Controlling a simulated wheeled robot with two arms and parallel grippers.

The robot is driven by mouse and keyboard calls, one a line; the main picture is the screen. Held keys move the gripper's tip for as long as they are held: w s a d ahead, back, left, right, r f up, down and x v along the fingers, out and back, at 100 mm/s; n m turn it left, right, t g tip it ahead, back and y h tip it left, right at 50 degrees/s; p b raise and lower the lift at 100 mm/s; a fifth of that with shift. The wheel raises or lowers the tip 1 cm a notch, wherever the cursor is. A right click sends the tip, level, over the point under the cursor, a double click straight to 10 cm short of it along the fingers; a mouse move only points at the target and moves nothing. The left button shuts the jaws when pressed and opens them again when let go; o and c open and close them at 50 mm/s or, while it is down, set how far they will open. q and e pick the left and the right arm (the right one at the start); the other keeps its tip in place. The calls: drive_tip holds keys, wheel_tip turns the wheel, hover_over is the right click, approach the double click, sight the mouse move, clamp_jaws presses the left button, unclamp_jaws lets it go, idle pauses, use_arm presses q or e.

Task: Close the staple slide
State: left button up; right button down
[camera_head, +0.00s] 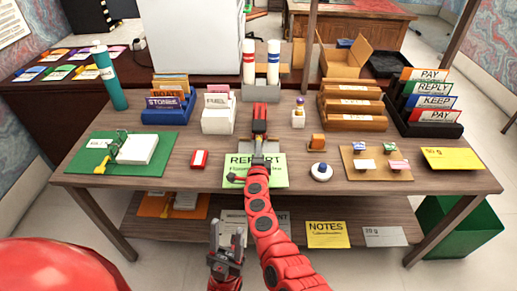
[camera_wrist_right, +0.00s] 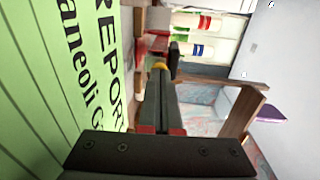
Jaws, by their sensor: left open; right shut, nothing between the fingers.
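A red and dark stapler-like object (camera_head: 260,120) stands at the back middle of the desk, behind the green REPORT sheet (camera_head: 272,181). My right arm reaches over this sheet, with its gripper (camera_head: 259,148) at the front of the object. In the right wrist view the right gripper's dark fingers (camera_wrist_right: 162,100) are together, with nothing between them. A red part (camera_wrist_right: 150,44) and a yellow spot (camera_wrist_right: 160,66) show just beyond the tips; contact is unclear. How far any slide stands out is hidden. My left gripper (camera_head: 230,236) is open and empty, in front of the desk edge.
File holders and two bottles (camera_head: 273,62) line the back.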

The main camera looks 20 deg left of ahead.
drive_tip(key=shift+d+r+p, duration=0.15)
drive_tip(key=shift+r+p, duration=0.3)
drive_tip(key=shift+p, duration=0.05)
drive_tip(key=p+v, duration=0.3)
drive_tip(key=shift+s+f, duration=0.1)
drive_tip(key=shift+s, duration=0.2)
drive_tip(key=v, duration=0.2)
drive_tip(key=p+v, duration=0.1)
drive_tip(key=v, duration=0.2)
drive_tip(key=p+v, duration=0.1)
drive_tip(key=v, duration=0.1)
drive_tip(key=shift+s+f, duration=0.3)
drive_tip(key=shift+s, duration=0.05)
drive_tip(key=shift+s+d, duration=0.15)
drive_tip(key=shift+s, duration=0.15)
